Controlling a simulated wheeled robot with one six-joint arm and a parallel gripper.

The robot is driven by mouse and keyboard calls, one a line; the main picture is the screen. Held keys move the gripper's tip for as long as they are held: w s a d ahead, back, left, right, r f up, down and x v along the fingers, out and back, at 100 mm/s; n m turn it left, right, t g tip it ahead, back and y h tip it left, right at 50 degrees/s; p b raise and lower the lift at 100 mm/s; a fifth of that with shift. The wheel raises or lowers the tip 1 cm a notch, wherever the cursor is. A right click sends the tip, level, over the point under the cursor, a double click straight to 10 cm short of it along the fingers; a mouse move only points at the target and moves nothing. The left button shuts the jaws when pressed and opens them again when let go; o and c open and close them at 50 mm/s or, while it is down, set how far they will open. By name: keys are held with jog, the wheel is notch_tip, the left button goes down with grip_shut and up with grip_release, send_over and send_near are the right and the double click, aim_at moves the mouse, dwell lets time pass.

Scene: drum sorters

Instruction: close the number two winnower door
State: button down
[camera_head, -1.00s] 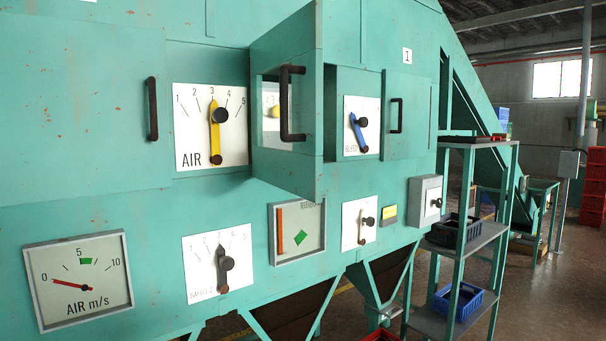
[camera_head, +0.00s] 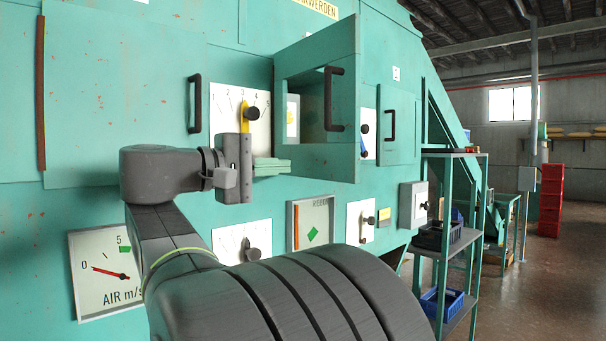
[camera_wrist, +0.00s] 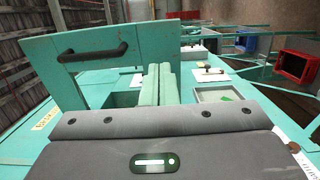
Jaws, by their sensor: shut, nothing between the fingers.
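The teal door (camera_head: 320,60) with a black bar handle (camera_head: 333,98) stands open, swung out from the machine front. In the wrist view the door (camera_wrist: 140,42) and its handle (camera_wrist: 92,52) stand left of and beyond my fingers. My gripper (camera_head: 285,166) is at the door's left side, low, in front of the yellow-lever dial (camera_head: 244,108). Its teal fingers (camera_wrist: 160,68) are together and empty. The fingertips overlap the door's lower part in the wrist view; I cannot tell whether they touch it. My wrist hides part of the dial.
A left panel with a black handle (camera_head: 194,104) and a smaller right door (camera_head: 398,125) lie against the machine front. The plate above the right door (camera_head: 396,73) reads 1 in the earlier frame. A shelf with blue crates (camera_head: 441,302) stands right.

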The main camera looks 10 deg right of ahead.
aim_at(347, 163)
jog(key=p+x, duration=0.4)
jog(key=x, duration=0.9)
jog(key=shift+d+r, duration=0.1)
jog(key=shift+r, duration=0.05)
jog(key=shift+w+d, duration=0.25)
jog(key=shift+d, duration=0.15)
